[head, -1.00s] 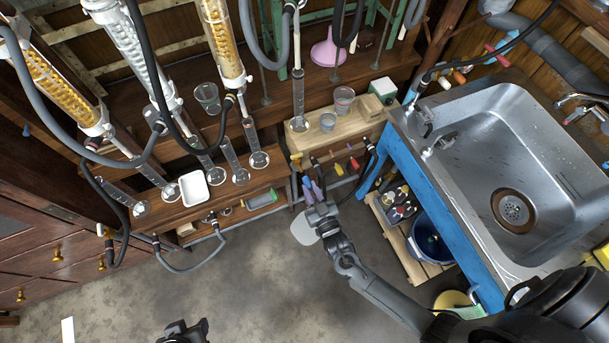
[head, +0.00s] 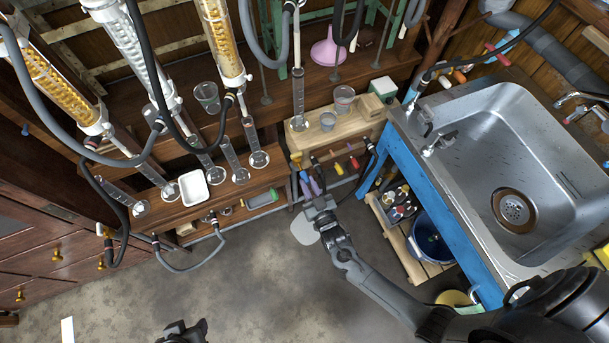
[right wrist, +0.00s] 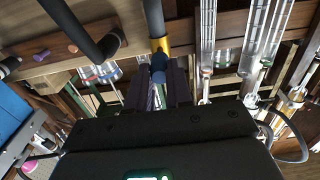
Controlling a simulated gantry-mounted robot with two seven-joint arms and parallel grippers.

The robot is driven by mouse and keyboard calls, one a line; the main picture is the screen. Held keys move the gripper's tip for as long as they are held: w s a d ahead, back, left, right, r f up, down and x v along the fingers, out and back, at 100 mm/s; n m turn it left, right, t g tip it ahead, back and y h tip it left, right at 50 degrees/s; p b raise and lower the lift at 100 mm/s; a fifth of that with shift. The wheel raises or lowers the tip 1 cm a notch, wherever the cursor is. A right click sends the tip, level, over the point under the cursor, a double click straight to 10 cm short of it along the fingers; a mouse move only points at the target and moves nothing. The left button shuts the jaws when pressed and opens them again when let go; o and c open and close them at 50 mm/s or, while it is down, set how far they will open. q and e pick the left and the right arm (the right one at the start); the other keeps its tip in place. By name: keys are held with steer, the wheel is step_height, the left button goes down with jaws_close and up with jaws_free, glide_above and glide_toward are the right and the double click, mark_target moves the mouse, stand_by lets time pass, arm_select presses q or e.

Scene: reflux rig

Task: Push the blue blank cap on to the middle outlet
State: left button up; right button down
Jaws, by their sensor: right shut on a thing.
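My right gripper (head: 309,180) is in front of the low shelf below the wooden block in the head view. In the right wrist view its dark fingers (right wrist: 158,88) are shut on the small blue blank cap (right wrist: 158,73). The cap lies end-on below a yellow-banded outlet pipe (right wrist: 160,46), roughly in line with it. They look touching or nearly so; I cannot tell how far the cap is on. In the head view the fingers largely hide the cap and this outlet. My left gripper (head: 186,331) is at the bottom edge, away from the rig; its jaws are unclear.
Red and yellow-handled fittings (head: 353,162) sit right of my right gripper. A black hose (right wrist: 92,40) hangs close by in the wrist view. A white tray (head: 194,188) and glass cylinders stand left. The blue sink frame (head: 420,185) is right.

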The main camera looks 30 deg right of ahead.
stand_by(0.3)
steer(key=shift+w, duration=0.25)
steer(key=shift+w, duration=0.3)
steer(key=shift+w+d, duration=0.1)
steer(key=shift+w, duration=0.1)
stand_by(0.7)
steer(key=shift+w, duration=0.25)
stand_by(0.3)
